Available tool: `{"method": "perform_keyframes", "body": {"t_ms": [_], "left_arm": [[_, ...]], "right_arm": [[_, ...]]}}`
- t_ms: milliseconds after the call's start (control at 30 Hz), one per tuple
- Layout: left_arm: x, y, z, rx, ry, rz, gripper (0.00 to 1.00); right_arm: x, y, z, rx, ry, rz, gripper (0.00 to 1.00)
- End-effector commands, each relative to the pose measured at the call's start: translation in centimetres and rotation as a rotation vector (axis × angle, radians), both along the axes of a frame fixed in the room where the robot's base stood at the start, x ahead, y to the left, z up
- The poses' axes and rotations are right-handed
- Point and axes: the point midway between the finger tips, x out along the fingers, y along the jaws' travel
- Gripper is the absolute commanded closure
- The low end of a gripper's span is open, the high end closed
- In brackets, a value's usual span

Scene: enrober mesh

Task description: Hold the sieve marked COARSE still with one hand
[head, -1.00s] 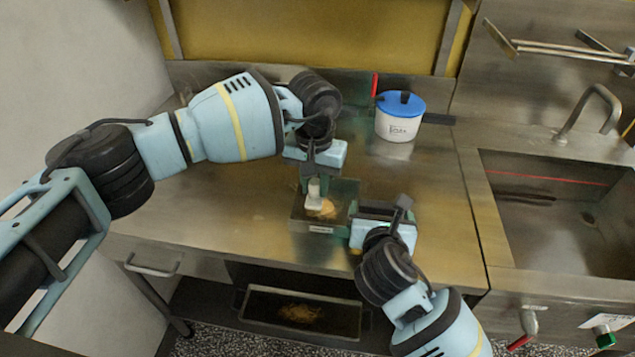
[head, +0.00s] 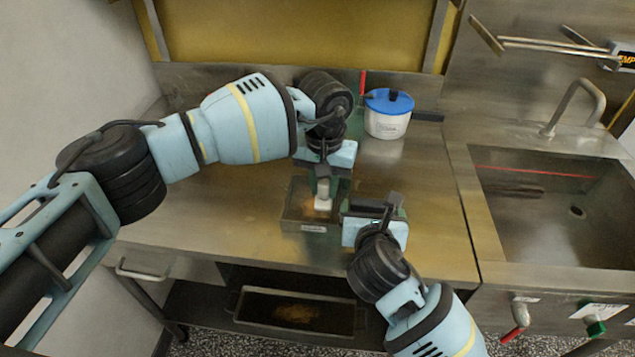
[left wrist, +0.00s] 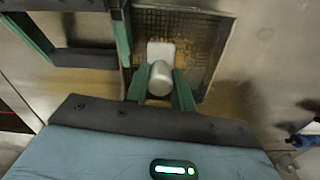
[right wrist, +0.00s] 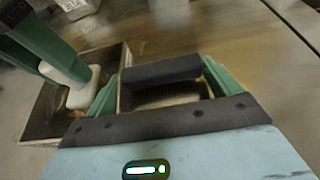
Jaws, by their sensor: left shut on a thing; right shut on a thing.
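The sieve (head: 290,213) is a shallow metal frame with a brown-dusted mesh (left wrist: 190,25), on the counter. Its front label (head: 313,228) is too small to read. My right gripper (head: 350,213) is at the sieve's right side, shut on its dark handle bar (right wrist: 160,70). My left gripper (head: 322,183) points down over the sieve, shut on the round knob of a white block (head: 323,203). The block's pad (left wrist: 160,50) appears to rest on the mesh; the right wrist view also shows this block (right wrist: 80,97).
A white tub with a blue lid (head: 388,115) stands at the back of the counter (head: 200,215). A sink (head: 540,215) is at the right. A tray holding brown crumbs (head: 260,308) lies below the counter. The counter's left is clear.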

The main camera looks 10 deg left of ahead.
Motion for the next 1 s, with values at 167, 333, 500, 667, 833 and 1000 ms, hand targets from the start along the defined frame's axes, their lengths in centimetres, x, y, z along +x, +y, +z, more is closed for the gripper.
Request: {"method": "perform_keyframes", "body": {"t_ms": [167, 333, 500, 667, 833, 1000], "left_arm": [[-0.1, -0.4, -0.3, -0.001, 0.003, -0.001, 0.94], [-0.1, -0.1, -0.3, 0.000, 0.004, -0.001, 0.94], [-0.1, 0.8, -0.3, 0.001, 0.005, 0.001, 0.94], [-0.1, 1.7, -0.2, 0.002, 0.006, 0.001, 0.94], [-0.1, 1.8, -0.2, 0.003, 0.005, 0.001, 0.94], [-0.1, 2.2, -0.1, 0.003, 0.005, 0.001, 0.94]], "right_arm": [[0.0, 0.1, 0.0, 0.001, -0.001, 0.002, 0.36], [0.0, 0.1, 0.0, 0.001, -0.001, 0.002, 0.36], [0.0, 0.1, 0.0, 0.001, -0.001, 0.002, 0.36], [0.0, 0.0, 0.0, 0.001, -0.002, 0.001, 0.36], [0.0, 0.0, 0.1, 0.001, -0.002, 0.001, 0.36], [0.0, 0.0, 0.1, 0.001, -0.002, 0.000, 0.36]]}}
